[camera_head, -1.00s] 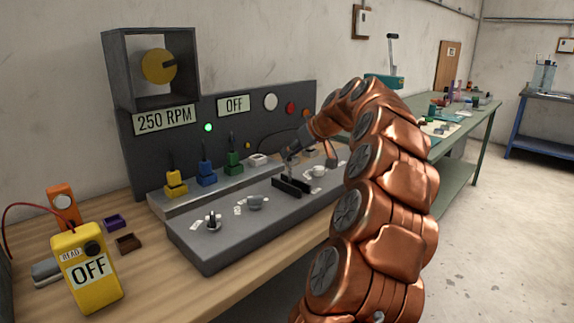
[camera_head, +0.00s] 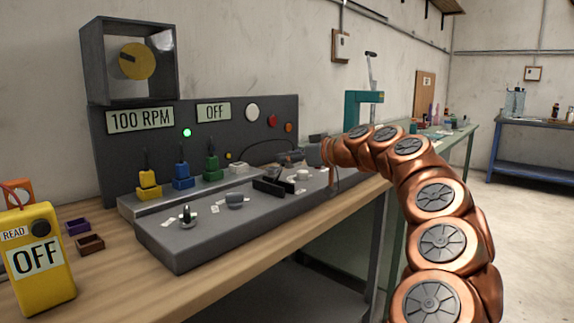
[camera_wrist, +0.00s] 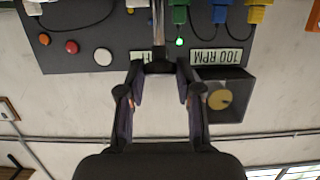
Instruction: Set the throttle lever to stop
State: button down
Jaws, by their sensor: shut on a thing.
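The throttle lever shows in the wrist view as a metal rod (camera_wrist: 158,24) with a dark grip (camera_wrist: 160,66) between my fingers. My gripper (camera_wrist: 160,74) is shut on that grip. In the head view my gripper (camera_head: 291,157) is above the grey control box, near the dark slotted guide (camera_head: 269,186); the lever is mostly hidden there by the gripper. The speed display (camera_head: 141,118) reads 100 RPM. The second display (camera_head: 213,112) reads OFF. Any stop mark at the lever is too small to read.
The control box (camera_head: 190,255) also carries a small upright toggle (camera_head: 187,212) and grey knobs (camera_head: 235,200). Yellow, blue and green plugs (camera_head: 211,165) stand behind it. A yellow meter (camera_head: 40,270) reading OFF stands at the left. The floor at right is clear.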

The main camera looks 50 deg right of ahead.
jog(key=shift+s+f+b, duration=0.25)
jog(key=shift+f+b, duration=0.1)
jog(key=shift+f, duration=0.1)
jog(key=c, duration=0.8)
grip_release()
jog(key=shift+r, duration=0.1)
jog(key=shift+s+r, duration=0.1)
jog(key=v, duration=1.2)
jog(key=shift+a, duration=0.1)
